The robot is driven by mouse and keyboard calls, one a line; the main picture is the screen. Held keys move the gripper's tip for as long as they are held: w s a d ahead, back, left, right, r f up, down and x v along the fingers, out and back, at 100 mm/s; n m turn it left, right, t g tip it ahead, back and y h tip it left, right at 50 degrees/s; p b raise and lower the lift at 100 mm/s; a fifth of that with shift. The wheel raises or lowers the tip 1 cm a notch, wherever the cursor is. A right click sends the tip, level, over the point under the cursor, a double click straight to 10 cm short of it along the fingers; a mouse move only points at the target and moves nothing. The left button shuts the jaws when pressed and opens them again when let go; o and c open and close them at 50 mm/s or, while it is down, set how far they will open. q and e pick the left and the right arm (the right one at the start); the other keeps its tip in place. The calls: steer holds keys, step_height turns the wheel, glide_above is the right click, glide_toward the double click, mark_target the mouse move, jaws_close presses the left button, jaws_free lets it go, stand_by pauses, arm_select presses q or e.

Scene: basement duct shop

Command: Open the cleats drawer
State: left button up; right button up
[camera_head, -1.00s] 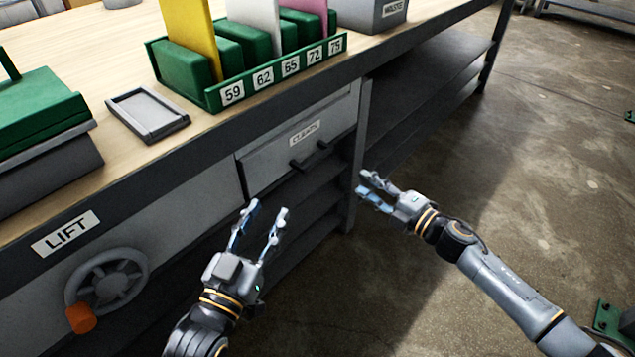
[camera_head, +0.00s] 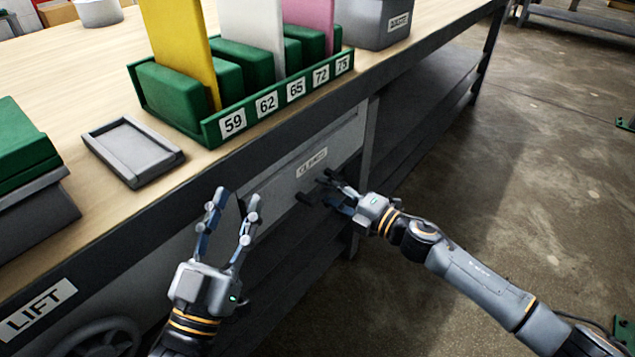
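The cleats drawer (camera_head: 283,192) is a grey front with a small white label, set under the workbench top; it looks closed. Its dark bar handle (camera_head: 305,199) sticks out below the label and is partly hidden by my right gripper. My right gripper (camera_head: 326,188) is at the right part of the handle, its fingers spread apart; contact with the handle cannot be made out. My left gripper (camera_head: 234,200) is open and empty, in front of the bench to the left of the handle, fingers pointing up.
On the wooden benchtop (camera_head: 80,100) stand a green numbered rack (camera_head: 205,130) with coloured sheets, a grey tray (camera_head: 133,150) and a grey bin (camera_head: 372,25). A LIFT label (camera_head: 36,310) and handwheel (camera_head: 100,340) are at lower left. Open floor (camera_head: 520,180) lies to the right.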

steer(key=shift+w+a, duration=0.15)
steer(key=shift+a, duration=0.1)
jaws_close()
